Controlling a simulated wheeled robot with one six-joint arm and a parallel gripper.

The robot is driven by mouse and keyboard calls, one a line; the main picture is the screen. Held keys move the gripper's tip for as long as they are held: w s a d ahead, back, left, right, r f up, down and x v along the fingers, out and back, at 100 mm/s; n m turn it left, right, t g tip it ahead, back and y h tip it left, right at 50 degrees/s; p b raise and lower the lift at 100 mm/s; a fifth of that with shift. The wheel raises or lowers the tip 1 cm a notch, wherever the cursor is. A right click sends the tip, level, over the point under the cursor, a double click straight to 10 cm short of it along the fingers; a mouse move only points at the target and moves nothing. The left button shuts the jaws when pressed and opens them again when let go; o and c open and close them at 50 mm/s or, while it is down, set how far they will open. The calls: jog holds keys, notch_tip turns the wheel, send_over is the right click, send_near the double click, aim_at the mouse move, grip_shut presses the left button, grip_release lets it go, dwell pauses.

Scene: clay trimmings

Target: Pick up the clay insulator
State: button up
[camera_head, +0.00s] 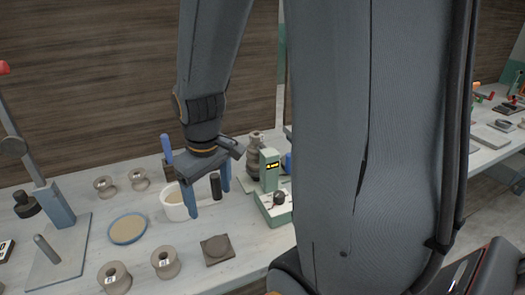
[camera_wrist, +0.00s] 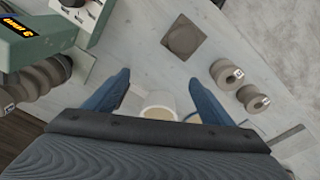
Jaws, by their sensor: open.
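Several grey-brown clay pieces could be the insulator; I cannot tell which one is meant. A tall ribbed clay piece (camera_head: 254,150) stands behind the green device and shows at the left of the wrist view (camera_wrist: 38,80). Two spool-shaped pieces with small tags, (camera_head: 114,277) and (camera_head: 165,262), stand at the front of the table. They also show at the right of the wrist view (camera_wrist: 226,73). Two more spools, (camera_head: 105,186) and (camera_head: 139,179), stand farther back. My gripper (camera_head: 207,198) is open and empty above the table, its blue fingers apart (camera_wrist: 160,80).
A white cup (camera_head: 176,204) is near my fingers. A green device (camera_head: 273,205) stands to their right. A square slab (camera_head: 217,250) with a disc, a blue dish (camera_head: 128,229) and a lever stand (camera_head: 58,208) are around. Bare tabletop lies between these things.

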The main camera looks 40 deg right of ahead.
aim_at(257, 134)
jog(key=w+d+r+n, duration=0.1)
jog(key=w+d+n, duration=0.2)
jog(key=d, duration=0.4)
jog(key=w+d+r+n, duration=0.2)
jog(key=w+d+n, duration=0.1)
jog(key=d+n, duration=0.3)
jog(key=w+d+r+n+g+p, duration=0.1)
jog(key=w+d+r+n, duration=0.1)
jog(key=d, duration=0.6)
jog(key=shift+w+d+r+n, duration=0.1)
jog(key=shift+w+d+n, duration=0.05)
jog(key=shift+w+n, duration=0.4)
jog(key=shift+w+d+r+n, duration=0.15)
jog(key=shift+w+n, duration=0.2)
jog(key=shift+n, duration=0.4)
jog(key=shift+d, duration=0.2)
jog(key=shift+s+f+p, duration=0.15)
jog(key=shift+f+p, duration=0.2)
jog(key=shift+f, duration=0.6)
jog(key=shift+w+f+p, duration=0.2)
jog(key=shift+f+p, duration=1)
jog(key=shift+f, duration=1.75)
jog(key=c, duration=1.6)
